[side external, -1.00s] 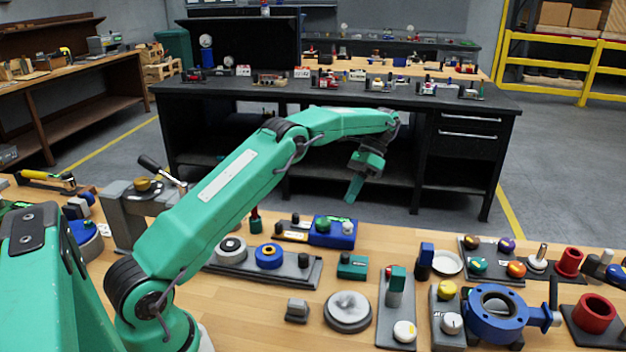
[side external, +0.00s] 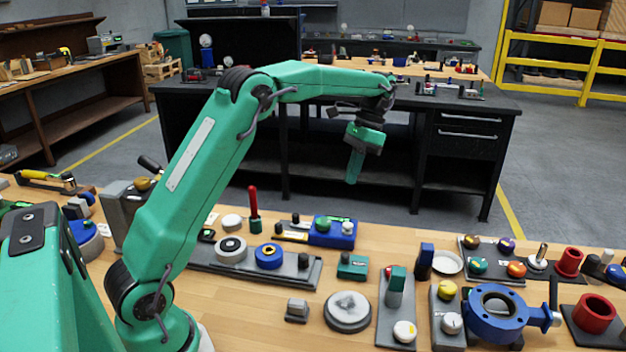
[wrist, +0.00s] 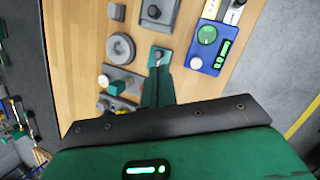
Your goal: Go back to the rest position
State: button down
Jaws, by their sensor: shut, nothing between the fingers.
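My gripper (side external: 353,170) is shut and empty. It hangs pointing down, high above the far edge of the wooden bench (side external: 225,310) in the side external view. In the wrist view my gripper (wrist: 157,70) points toward the bench top, with its closed fingers in front of a small green block (wrist: 160,53). It touches nothing that I can see.
A blue valve (side external: 497,312) and red rings stand at the bench's right. A red-handled lever (side external: 253,205), a blue box (side external: 333,231) and a round grey disc (side external: 348,310) stand nearer the middle. A black workbench (side external: 400,180) stands behind. The air around my gripper is clear.

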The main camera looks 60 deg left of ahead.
jog(key=s+d+r+n+t, duration=0.1)
jog(key=s+d+r+t, duration=0.2)
jog(key=s+r, duration=0.3)
jog(key=s+d+f+n+t, duration=0.1)
jog(key=s+d+t, duration=0.1)
jog(key=s, duration=0.8)
jog(key=s+d+f+n+t, duration=0.1)
jog(key=s+d+n+t, duration=0.1)
jog(key=s+t, duration=0.3)
jog(key=s+d, duration=0.1)
jog(key=s, duration=0.3)
jog(key=shift+s+d+f+y, duration=0.3)
jog(key=shift+s+f+y, duration=0.05)
jog(key=shift+y, duration=0.05)
dwell(0.8)
